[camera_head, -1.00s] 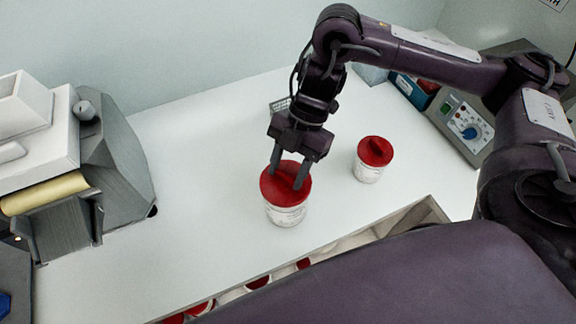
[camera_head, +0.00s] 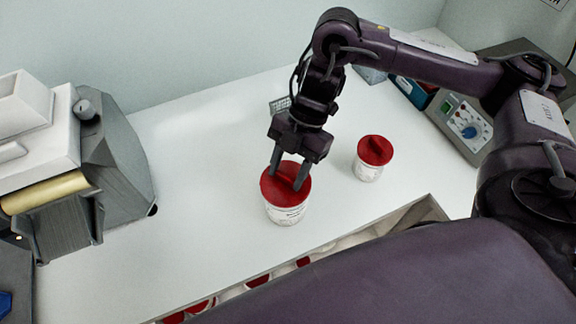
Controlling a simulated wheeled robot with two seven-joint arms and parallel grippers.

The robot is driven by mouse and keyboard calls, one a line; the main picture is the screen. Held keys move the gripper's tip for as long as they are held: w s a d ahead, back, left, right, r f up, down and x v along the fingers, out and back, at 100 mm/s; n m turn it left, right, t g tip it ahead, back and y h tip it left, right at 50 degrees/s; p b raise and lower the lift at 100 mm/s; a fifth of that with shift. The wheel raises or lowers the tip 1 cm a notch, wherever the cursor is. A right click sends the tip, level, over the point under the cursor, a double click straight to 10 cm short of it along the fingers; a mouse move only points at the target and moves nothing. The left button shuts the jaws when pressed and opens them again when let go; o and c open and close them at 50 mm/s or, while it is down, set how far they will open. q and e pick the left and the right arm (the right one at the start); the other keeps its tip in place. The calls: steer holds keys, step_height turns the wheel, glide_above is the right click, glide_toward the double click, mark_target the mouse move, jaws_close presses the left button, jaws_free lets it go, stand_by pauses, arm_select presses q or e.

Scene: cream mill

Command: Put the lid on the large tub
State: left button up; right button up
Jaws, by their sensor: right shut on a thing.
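The large tub (camera_head: 285,213) is white with printed markings and stands upright on the white worktop. A red lid (camera_head: 272,190) with a raised grip bar sits on top of it and covers its opening. I cannot tell whether the lid is pressed fully down. My right gripper (camera_head: 289,181) points down from above and is shut on the lid's grip bar. A smaller white tub (camera_head: 367,172) with its own red lid (camera_head: 375,150) stands to the right, apart from my gripper. My left gripper is not in view.
A grey and white machine (camera_head: 110,165) stands at the left. A control box with a blue dial (camera_head: 463,125) stands at the right back. An open drawer or crate (camera_head: 425,212) at the front holds several red-lidded tubs. The worktop between machine and tub is clear.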

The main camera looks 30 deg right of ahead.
steer(key=o, duration=1)
steer(key=shift+o, duration=0.4)
steer(key=o, duration=0.4)
steer(key=shift+r, duration=0.15)
step_height(320, 180, up, 4)
steer(key=p, duration=0.5)
steer(key=shift+r, duration=0.2)
steer(key=shift+f, duration=0.1)
steer(key=shift+c, duration=0.2)
